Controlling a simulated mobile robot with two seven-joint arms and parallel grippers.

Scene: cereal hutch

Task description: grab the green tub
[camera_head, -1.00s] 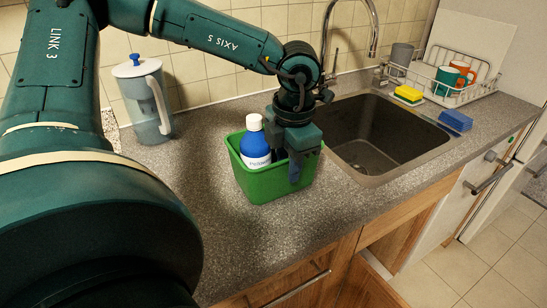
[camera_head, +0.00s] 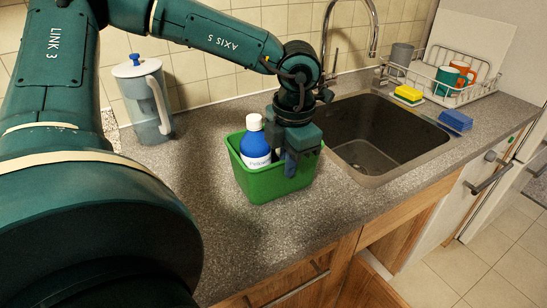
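The green tub (camera_head: 262,187) stands upright on the grey counter, left of the sink. A blue bottle with a white cap (camera_head: 254,146) stands in it. My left gripper (camera_head: 289,163) is over the right part of the tub, pointing down. One finger shows in front of the tub's near wall, overlapping the rim; the other is largely hidden behind it. The fingers look closed together on that wall. My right gripper is not in view.
A clear jug with a blue lid (camera_head: 145,100) stands back left. The sink (camera_head: 375,140) with its tap (camera_head: 350,30) is right of the tub. A dish rack (camera_head: 445,80), yellow sponge (camera_head: 408,94) and blue sponges (camera_head: 456,120) lie beyond. Counter in front is clear.

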